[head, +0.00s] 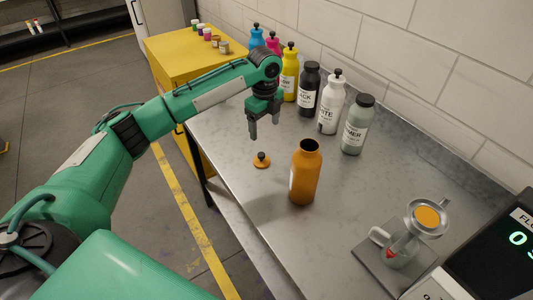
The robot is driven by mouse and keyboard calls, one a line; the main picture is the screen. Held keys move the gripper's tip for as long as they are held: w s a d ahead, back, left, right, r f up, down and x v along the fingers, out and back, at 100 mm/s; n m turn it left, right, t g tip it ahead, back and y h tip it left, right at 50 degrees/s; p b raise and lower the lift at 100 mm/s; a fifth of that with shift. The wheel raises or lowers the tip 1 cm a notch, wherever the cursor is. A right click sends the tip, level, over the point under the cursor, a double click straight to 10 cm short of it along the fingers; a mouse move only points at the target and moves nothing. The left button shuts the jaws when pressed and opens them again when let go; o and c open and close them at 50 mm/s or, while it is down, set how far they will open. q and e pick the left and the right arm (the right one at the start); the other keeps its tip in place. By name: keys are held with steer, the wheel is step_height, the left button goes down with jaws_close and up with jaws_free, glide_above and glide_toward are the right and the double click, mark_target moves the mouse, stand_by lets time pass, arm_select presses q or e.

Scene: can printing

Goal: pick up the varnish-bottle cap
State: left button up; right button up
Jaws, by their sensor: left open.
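The varnish-bottle cap (262,160) is a small orange disc with a dark knob on top. It lies on the grey worktop, left of the open orange bottle (305,172), which stands upright without a cap. My left gripper (264,132) is open and empty, pointing down. In the picture it hangs just above the cap and looks apart from it. My right gripper is not in view.
Several capped bottles, such as a black one (307,90) and a grey one (356,126), stand along the wall. A metal stand with an orange-filled cup (427,217) is at right. A yellow cabinet (180,48) with small jars stands at the back.

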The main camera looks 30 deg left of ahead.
arm_select(q)
steer(key=p, duration=0.1)
glide_above(261, 154)
steer(key=f, duration=0.5)
steer(key=shift+w+d+f, duration=0.2)
steer(key=shift+w+f, duration=0.05)
steer(key=shift+f, duration=0.15)
steer(key=shift+s+a+f+p, duration=0.1)
steer(key=shift+a+f+p, duration=0.1)
steer(key=shift+f+p, duration=0.95)
step_height(261, 154, down, 3)
steer(key=shift+s+a+f, duration=0.1)
steer(key=shift+s, duration=0.05)
steer(key=shift+f, duration=0.45)
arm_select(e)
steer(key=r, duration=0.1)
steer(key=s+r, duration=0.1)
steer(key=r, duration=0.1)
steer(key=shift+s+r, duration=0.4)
arm_select(q)
steer(key=c, duration=1.1)
